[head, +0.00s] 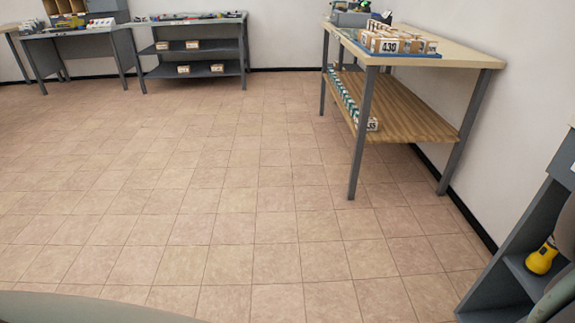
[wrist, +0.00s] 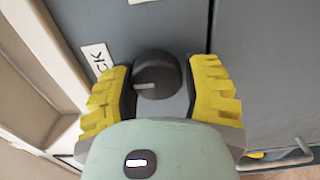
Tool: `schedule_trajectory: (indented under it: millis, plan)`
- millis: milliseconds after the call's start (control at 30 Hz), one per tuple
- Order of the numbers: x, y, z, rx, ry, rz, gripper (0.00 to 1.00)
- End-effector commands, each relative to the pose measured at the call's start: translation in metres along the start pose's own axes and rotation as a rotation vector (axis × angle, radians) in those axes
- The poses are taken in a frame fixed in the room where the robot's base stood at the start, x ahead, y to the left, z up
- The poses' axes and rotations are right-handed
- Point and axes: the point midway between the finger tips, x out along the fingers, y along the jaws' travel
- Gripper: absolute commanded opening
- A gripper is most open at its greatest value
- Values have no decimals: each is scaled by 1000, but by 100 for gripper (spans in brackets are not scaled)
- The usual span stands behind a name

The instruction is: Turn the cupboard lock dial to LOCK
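The dark round lock dial (wrist: 157,72) is on a grey cupboard door in the wrist view. Its pale pointer mark (wrist: 146,86) lies on the lower left of its face and points left in the picture. A white label (wrist: 97,58) left of the dial shows letters ending in "CK"; the rest of the word is hidden. A second white label (wrist: 142,1) is cut off at the top edge. My gripper (wrist: 159,66) has its yellow fingers on either side of the dial, with narrow gaps seeming to show. The head view shows neither dial nor gripper.
A pale frame (wrist: 40,70) is at the left of the wrist view, and a metal handle (wrist: 280,160) at the lower right. In the head view, a grey shelf unit (head: 530,235) holds a yellow object (head: 541,259). The tiled floor (head: 215,180) is clear.

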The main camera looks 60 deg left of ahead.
Motion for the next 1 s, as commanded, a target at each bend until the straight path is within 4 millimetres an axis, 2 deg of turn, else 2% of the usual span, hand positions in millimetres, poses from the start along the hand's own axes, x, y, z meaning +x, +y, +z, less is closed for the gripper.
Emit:
schedule_trajectory:
  millis: [33, 233, 500, 667, 1000]
  plan:
    - [0, 0, 0, 1, 0, 0, 54]
    - [0, 1, 0, 0, 0, 1, 75]
    - [0, 1, 1, -1, -1, 2, 75]
    - [-8, 2, 1, -2, -1, 4, 75]
    - [-53, 0, 2, 1, -5, 0, 75]
